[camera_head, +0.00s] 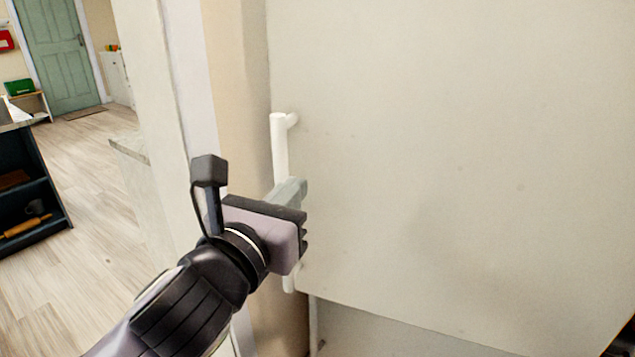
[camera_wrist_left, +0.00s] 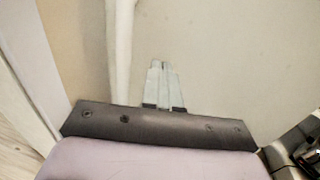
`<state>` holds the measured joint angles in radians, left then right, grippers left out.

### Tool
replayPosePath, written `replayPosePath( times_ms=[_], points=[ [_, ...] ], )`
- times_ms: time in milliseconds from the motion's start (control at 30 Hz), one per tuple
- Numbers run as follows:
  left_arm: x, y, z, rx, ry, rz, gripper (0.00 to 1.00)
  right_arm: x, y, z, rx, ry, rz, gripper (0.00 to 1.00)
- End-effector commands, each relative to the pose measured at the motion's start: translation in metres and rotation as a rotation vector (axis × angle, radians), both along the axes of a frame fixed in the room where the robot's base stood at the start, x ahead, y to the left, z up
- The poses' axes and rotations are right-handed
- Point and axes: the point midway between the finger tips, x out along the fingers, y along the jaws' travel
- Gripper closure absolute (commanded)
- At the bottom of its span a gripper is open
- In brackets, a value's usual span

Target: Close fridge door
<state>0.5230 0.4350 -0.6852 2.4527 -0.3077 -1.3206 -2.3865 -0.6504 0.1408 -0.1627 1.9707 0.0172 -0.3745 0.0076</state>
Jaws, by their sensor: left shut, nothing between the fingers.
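The fridge door (camera_head: 450,150) is a large off-white panel filling the right of the head view. A white vertical handle (camera_head: 280,145) stands on it near its left edge. My left gripper (camera_head: 292,190) is in front of the handle's middle and hides part of it. In the left wrist view its fingers (camera_wrist_left: 164,85) are together, with nothing between them. They lie just right of the handle (camera_wrist_left: 120,60), over the door surface (camera_wrist_left: 240,60). Whether they touch the door or handle, I cannot tell. My right gripper is not in view.
A beige wall edge (camera_head: 232,80) runs just left of the door. A lower white panel (camera_head: 400,335) lies below the door's bottom edge. A dark shelf unit (camera_head: 25,190) stands at far left. The wooden floor (camera_head: 90,200) between is clear. A green room door (camera_head: 55,60) is at the back.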

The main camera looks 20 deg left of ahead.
Motion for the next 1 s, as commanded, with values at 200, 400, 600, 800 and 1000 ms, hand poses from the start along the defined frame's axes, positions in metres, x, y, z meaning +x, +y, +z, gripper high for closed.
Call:
replayPosePath(
  times_ms=[200,400,600,800,1000],
  points=[
    [0.038,-0.005,0.000,-0.002,0.001,0.002,1.00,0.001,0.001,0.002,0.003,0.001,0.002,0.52],
    [0.066,-0.009,0.000,-0.002,0.002,0.001,1.00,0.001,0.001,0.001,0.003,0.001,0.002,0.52],
    [0.084,-0.011,0.000,-0.001,0.000,0.001,1.00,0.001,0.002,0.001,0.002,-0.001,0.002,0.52],
    [0.089,-0.011,0.000,0.000,0.000,0.000,1.00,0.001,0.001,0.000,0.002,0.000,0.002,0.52],
    [0.089,-0.011,0.000,0.000,0.000,0.000,1.00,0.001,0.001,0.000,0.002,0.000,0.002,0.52]
  ],
)
